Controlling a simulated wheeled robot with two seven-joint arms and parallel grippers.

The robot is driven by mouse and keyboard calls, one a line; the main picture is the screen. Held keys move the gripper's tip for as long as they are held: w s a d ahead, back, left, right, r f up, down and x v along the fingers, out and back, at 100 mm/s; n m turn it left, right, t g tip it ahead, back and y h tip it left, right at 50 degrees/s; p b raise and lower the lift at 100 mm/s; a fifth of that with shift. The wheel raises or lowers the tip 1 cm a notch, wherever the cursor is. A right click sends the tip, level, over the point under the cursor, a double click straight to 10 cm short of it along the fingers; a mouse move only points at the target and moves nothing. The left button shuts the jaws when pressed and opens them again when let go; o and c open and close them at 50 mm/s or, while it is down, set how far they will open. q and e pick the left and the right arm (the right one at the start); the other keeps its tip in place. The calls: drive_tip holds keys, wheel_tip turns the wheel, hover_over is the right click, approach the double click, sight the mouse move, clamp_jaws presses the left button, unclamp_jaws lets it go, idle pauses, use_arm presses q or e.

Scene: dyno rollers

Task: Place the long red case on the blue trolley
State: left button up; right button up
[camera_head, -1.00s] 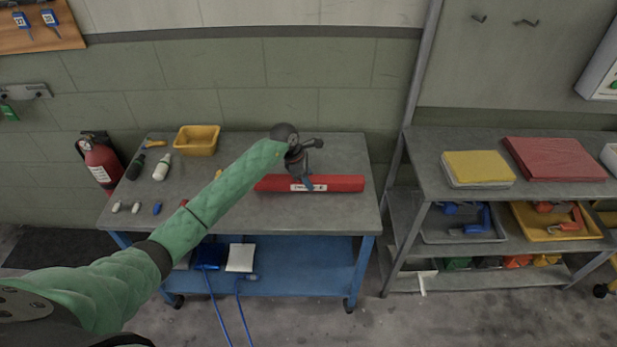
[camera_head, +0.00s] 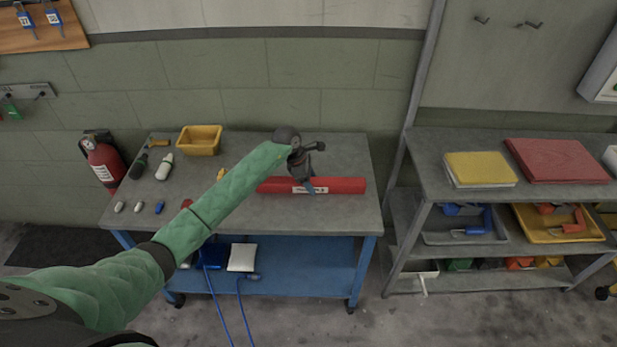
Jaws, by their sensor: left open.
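The long red case (camera_head: 343,186) lies flat on the grey top of the blue trolley (camera_head: 270,215), toward its right side. It has a white label (camera_head: 310,190) on its front. My left arm reaches in from the lower left over the trolley. My left gripper (camera_head: 309,186) is open at the middle of the case, just over or against it. Its fingers are small here, so contact is hard to tell. My right gripper is not in view.
A yellow bin (camera_head: 200,139), bottles (camera_head: 164,166) and small items stand on the trolley's left part. A blue cable hangs from its lower shelf. A fire extinguisher (camera_head: 103,160) is at the left. A grey shelf unit (camera_head: 430,178) with trays stands at the right.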

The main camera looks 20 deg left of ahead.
use_arm(q)
drive_tip(key=shift+r, duration=0.1)
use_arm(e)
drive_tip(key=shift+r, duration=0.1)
use_arm(q)
drive_tip(key=shift+a+r, duration=0.15)
drive_tip(key=b+v, duration=0.4)
drive_tip(key=v, duration=0.6)
drive_tip(key=shift+a+r, duration=0.1)
drive_tip(key=shift+r, duration=0.05)
drive_tip(key=shift+s+a+r, duration=0.15)
drive_tip(key=shift+r, duration=0.4)
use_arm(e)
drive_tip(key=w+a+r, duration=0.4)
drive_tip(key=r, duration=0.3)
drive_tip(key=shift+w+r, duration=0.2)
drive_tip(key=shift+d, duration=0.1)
